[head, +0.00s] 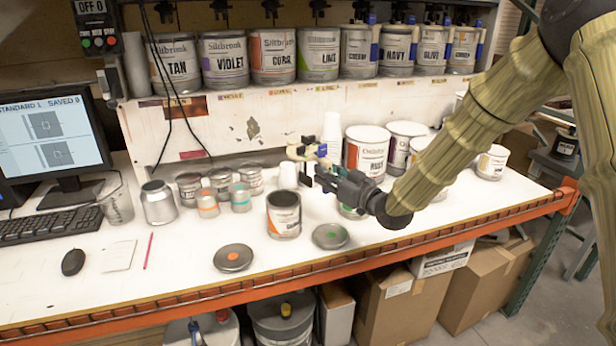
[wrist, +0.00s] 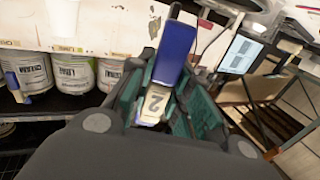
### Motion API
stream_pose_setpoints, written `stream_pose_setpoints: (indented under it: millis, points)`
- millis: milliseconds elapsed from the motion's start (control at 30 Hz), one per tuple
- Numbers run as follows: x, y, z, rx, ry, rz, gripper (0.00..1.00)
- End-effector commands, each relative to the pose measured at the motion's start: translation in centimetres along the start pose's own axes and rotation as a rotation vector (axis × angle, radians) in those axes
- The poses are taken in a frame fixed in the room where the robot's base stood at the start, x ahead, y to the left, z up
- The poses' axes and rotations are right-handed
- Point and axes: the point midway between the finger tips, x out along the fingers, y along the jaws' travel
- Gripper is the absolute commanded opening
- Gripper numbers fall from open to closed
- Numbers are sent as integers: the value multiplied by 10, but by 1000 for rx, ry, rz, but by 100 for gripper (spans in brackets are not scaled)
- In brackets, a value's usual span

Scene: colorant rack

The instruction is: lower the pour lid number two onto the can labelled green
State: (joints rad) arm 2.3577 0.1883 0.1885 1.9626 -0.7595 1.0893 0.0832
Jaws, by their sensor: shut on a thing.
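My gripper (head: 317,172) is shut on pour lid number two (head: 299,153), above the worktable. The lid is cream coloured with a blue part; its tag with a 2 (wrist: 154,104) and the blue part (wrist: 175,54) show between the fingers in the wrist view. Much of the lid is hidden by my fingers there. I read no label saying green on any can; some labels are too small or turned away. The lid is apart from the shelf cans, and an open can (head: 284,222) with dark contents stands on the table below it.
Labelled cans such as the lime can (head: 319,65) stand on the back shelf. Larger white cans, including one (head: 367,150) behind my gripper, stand on the table. A monitor (head: 52,135) stands left.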

Motion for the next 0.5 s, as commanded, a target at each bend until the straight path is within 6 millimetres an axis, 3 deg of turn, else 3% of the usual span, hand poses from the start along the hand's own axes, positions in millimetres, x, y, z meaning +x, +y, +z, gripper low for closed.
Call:
stream_pose_setpoints:
  millis: [100,300,500]
  points:
    - [-13,45,-12,-1,0,47,0]
    - [-36,108,-23,-4,2,109,0]
    - [-53,145,-29,-6,1,143,0]
